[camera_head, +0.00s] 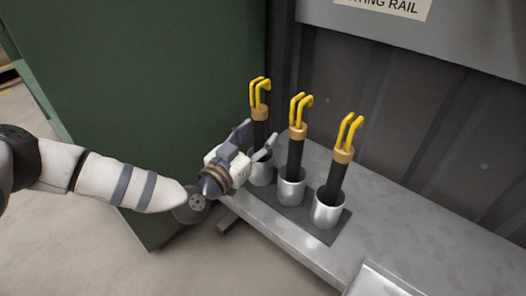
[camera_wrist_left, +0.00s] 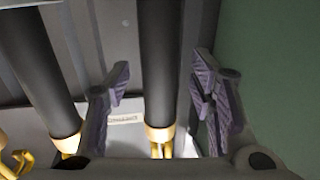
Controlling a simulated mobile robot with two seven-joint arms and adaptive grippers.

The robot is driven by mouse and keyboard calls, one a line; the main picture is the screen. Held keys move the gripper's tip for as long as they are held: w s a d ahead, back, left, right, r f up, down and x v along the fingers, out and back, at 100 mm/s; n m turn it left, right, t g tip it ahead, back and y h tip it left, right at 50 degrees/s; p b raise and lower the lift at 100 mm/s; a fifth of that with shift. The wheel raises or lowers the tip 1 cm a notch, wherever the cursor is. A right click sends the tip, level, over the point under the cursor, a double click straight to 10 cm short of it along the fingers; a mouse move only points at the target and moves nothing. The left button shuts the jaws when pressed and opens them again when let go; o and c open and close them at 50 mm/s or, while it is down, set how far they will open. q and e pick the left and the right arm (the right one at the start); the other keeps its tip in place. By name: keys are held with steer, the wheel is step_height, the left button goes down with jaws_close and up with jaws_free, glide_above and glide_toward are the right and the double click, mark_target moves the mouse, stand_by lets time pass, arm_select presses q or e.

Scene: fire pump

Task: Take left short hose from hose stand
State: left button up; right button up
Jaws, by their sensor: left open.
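Three short black hoses with brass collars and yellow hooked handles stand in silver cups on a dark base plate (camera_head: 318,227), the hose stand. The left short hose (camera_head: 261,128) is nearest the green panel; the middle hose (camera_head: 295,158) and right hose (camera_head: 335,178) stand beside it. My left gripper (camera_head: 256,140) is open at the left hose, just above its cup (camera_head: 262,172). In the left wrist view the left hose (camera_wrist_left: 160,70) runs between the open fingers (camera_wrist_left: 162,100), with gaps on both sides. The middle hose (camera_wrist_left: 40,75) is outside the left-hand finger. My right gripper is not in view.
The stand is on a grey metal bench (camera_head: 400,225) against a dark ribbed wall (camera_head: 395,95). A green panel (camera_head: 140,80) rises close on the left. A lettered sign (camera_head: 395,6) is on the grey rail above.

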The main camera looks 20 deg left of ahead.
arm_select(q)
steer(key=shift+w+d+r, duration=0.1)
steer(key=shift+w+d, duration=0.05)
steer(key=shift+w, duration=0.45)
jaws_close()
steer(key=shift+r, duration=0.1)
